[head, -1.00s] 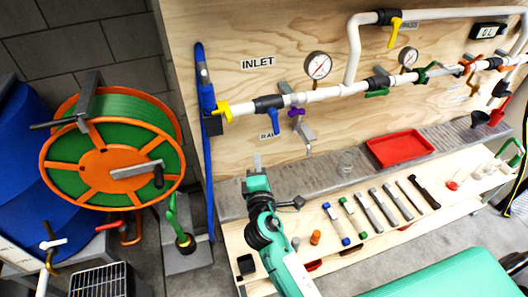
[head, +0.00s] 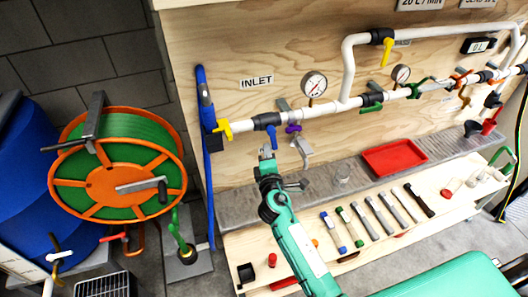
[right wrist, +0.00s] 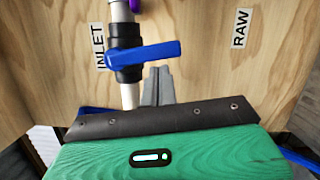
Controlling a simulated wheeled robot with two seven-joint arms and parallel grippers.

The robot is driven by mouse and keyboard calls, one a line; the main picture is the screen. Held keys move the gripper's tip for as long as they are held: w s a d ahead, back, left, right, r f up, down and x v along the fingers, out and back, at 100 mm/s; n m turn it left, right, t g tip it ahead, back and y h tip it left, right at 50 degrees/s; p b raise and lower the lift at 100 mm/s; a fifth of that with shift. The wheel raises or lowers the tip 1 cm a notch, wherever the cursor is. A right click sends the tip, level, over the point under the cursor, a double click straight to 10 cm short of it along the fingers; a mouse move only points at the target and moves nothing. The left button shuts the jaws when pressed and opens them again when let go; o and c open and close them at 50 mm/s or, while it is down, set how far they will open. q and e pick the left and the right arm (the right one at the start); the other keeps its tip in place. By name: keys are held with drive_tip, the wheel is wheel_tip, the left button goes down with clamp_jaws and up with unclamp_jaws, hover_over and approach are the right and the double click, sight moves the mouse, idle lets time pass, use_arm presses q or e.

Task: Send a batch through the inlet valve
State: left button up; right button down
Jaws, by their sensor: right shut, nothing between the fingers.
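The inlet valve (head: 266,121) sits on the white pipe below the INLET label. Its blue lever (head: 272,136) points down, crosswise to the pipe. In the right wrist view the blue lever (right wrist: 150,53) reaches from the black valve body (right wrist: 125,68) toward the RAW label. My right gripper (head: 267,152) is shut and empty, just below the valve. In the right wrist view its grey fingers (right wrist: 157,84) are close beside the lever, on the hose side; I cannot tell whether they touch it. The display (head: 478,45) at upper right appears to read 0 L. My left gripper is out of view.
A yellow lever (head: 224,128) is left of the inlet valve, and a purple-handled tap (head: 294,128) is close to its right. A gauge (head: 314,84) is above the pipe. A red tray (head: 394,157) and several tools lie on the bench. A hose reel (head: 118,180) stands left.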

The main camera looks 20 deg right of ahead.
drive_tip(key=d+n+b, duration=0.1)
drive_tip(key=n, duration=0.1)
drive_tip(key=d+n+t+b, duration=0.1)
drive_tip(key=shift+f+n+b, duration=0.2)
drive_tip(key=shift+n+b, duration=0.1)
drive_tip(key=shift+n, duration=0.1)
drive_tip(key=shift+f, duration=0.1)
